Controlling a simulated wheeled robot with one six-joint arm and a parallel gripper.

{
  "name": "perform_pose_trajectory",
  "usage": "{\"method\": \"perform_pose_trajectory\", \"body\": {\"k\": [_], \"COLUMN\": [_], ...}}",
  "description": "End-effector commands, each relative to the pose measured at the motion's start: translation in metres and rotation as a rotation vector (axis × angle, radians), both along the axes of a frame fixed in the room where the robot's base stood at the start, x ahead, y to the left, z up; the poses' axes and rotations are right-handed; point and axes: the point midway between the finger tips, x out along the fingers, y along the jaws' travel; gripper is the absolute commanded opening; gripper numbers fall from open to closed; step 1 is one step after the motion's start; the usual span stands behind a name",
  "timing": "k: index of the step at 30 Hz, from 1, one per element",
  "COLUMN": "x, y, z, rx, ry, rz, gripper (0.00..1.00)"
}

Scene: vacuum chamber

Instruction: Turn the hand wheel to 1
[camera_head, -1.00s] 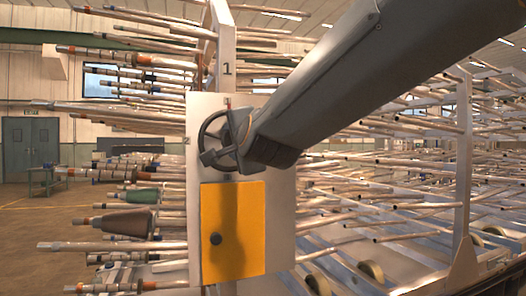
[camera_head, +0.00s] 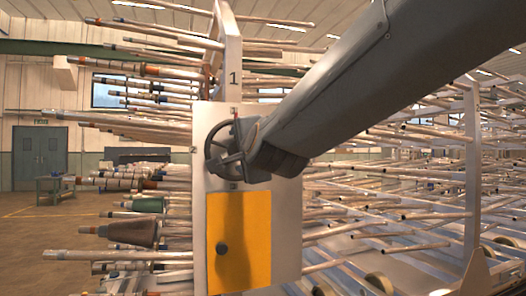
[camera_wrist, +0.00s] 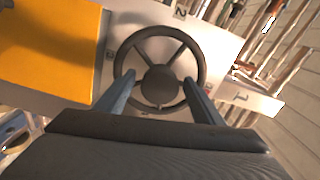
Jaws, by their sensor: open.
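The dark hand wheel (camera_head: 212,146), with a round rim, spokes and a central hub, is mounted on a pale panel (camera_head: 284,215). In the head view my arm hides its right part. In the wrist view the whole wheel (camera_wrist: 140,38) faces me. My gripper (camera_wrist: 158,79) is open, with one finger on each side of the hub, over the wheel's face. I cannot tell whether the fingers touch the wheel. A black number 1 (camera_head: 233,79) is on the post above the wheel. A small red mark shows by the rim's top (camera_head: 236,116).
A yellow door (camera_head: 240,240) with a dark round knob is below the wheel. Many pale tubes stick out on both sides of the panel, some with cones (camera_head: 133,231). A green workbench (camera_head: 55,188) stands far left on open floor.

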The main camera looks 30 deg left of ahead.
Motion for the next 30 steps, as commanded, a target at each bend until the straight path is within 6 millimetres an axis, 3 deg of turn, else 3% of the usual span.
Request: {"method": "perform_pose_trajectory", "body": {"k": [18, 30], "x": [-0.049, -0.053], "y": [-0.052, -0.057], "z": [0.001, 0.000], "rx": [0.001, 0.000], "ry": [-0.001, 0.000], "rz": [0.000, 0.000], "gripper": [0.62, 0.62]}}
